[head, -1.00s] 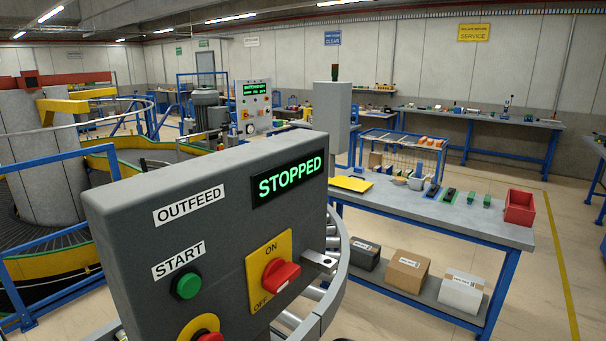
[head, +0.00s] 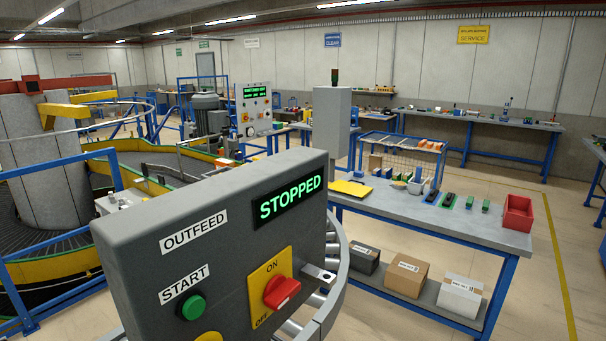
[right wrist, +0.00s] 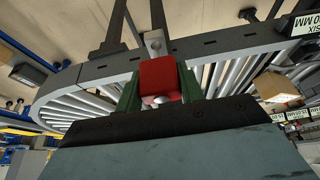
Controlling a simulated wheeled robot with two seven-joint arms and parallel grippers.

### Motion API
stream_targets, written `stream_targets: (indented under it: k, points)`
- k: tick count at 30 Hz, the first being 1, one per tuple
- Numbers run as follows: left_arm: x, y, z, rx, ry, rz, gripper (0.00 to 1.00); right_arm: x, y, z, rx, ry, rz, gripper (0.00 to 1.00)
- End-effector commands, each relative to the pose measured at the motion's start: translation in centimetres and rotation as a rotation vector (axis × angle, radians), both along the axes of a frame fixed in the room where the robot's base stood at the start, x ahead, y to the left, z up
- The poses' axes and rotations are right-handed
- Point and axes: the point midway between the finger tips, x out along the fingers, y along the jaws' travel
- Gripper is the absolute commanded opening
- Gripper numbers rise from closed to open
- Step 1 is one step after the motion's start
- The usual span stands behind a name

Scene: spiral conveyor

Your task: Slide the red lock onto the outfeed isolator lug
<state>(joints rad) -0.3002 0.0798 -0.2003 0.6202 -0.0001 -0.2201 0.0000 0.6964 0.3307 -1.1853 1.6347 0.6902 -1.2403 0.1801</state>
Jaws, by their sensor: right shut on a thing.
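The outfeed control box (head: 215,215) is grey, with a lit "STOPPED" display. Its red isolator switch (head: 282,292) sits on a yellow ON/OFF plate. The metal isolator lug (head: 318,273), with a hole, sticks out from the box's right edge. In the right wrist view, my right gripper (right wrist: 160,90) is shut on the red lock (right wrist: 161,76) between its green-padded fingers. My grippers are absent from the head view.
A curved roller conveyor (right wrist: 85,105) passes close to the right gripper. A workbench (head: 475,230) with a red bin (head: 518,212) and small items stands to the right. Cardboard boxes (head: 407,275) sit on its lower shelf. The green START button (head: 192,307) is on the box's front.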

Motion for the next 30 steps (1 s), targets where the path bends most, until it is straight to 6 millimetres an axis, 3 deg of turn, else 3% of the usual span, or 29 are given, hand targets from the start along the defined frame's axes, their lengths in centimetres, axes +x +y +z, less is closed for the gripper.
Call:
stream_targets:
  k: [17,30]
  points:
    - [0.0,0.0,0.0,0.000,0.000,0.000,0.36,0.0,0.0,0.9,0.000,0.000,-0.001,0.10]
    - [0.0,0.0,2.6,0.001,0.000,0.000,0.36,0.0,0.0,3.4,0.002,-0.001,0.000,0.10]
